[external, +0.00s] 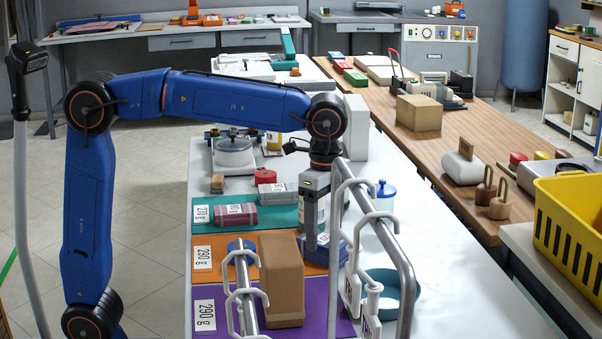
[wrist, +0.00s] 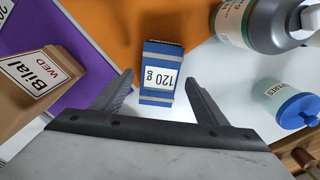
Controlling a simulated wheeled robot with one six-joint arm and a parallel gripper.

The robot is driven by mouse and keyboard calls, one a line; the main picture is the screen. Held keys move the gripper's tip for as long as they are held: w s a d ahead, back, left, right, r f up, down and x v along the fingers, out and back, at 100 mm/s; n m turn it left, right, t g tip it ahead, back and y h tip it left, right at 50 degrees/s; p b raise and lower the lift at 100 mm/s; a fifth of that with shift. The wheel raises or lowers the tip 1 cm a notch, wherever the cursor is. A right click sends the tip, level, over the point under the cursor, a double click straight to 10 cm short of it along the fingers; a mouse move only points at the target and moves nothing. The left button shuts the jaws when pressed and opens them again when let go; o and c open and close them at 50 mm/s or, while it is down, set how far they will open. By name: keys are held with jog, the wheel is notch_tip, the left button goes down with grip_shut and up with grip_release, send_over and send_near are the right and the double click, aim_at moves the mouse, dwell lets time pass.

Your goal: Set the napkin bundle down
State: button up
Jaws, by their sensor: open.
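The napkin bundle (wrist: 159,78) is blue with grey bands and a white "120 g" label. In the wrist view it lies between and just beyond the spread fingers of my gripper (wrist: 160,82), with a gap on both sides. It is at the edge of the orange mat (wrist: 110,18), beside the white table top. In the external view my gripper (external: 315,225) points down at the right end of the orange mat (external: 233,250), open, with blue showing at its lower end. Rails and hooks in front partly hide this spot.
A brown paper bag (external: 281,280) stands left of my gripper on the purple mat (external: 210,325). A blue-lidded jar (external: 384,195) and a teal bowl (external: 408,300) stand to the right. A maroon bundle (external: 236,215) lies on the teal mat (external: 285,214). Metal rails with hooks (external: 400,275) rise in front.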

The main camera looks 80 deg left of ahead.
aim_at(323, 239)
notch_tip(323, 239, up, 8)
jog(key=shift+r, duration=0.15)
jog(key=shift+s, duration=0.1)
dwell(0.5)
jog(key=s+a+f+n+t+h, duration=0.1)
jog(key=s+a+f+n, duration=0.2)
jog(key=s, duration=0.8)
jog(key=s+f+n+t+h, duration=0.1)
jog(key=s+f+n, duration=0.3)
jog(key=s, duration=0.7)
jog(key=s+a+f+n, duration=0.2)
jog(key=s+f+n, duration=0.15)
jog(key=s, duration=0.85)
jog(key=s+a+f+m+t+y, duration=0.1)
jog(key=a+f+t+y, duration=0.1)
jog(key=a+f, duration=0.4)
notch_tip(323, 239, down, 4)
jog(key=shift+s+a+r+t, duration=0.15)
jog(key=shift+s+a+t, duration=0.1)
jog(key=shift+s+t, duration=0.15)
jog(key=shift+m, duration=0.25)
dwell(2.0)
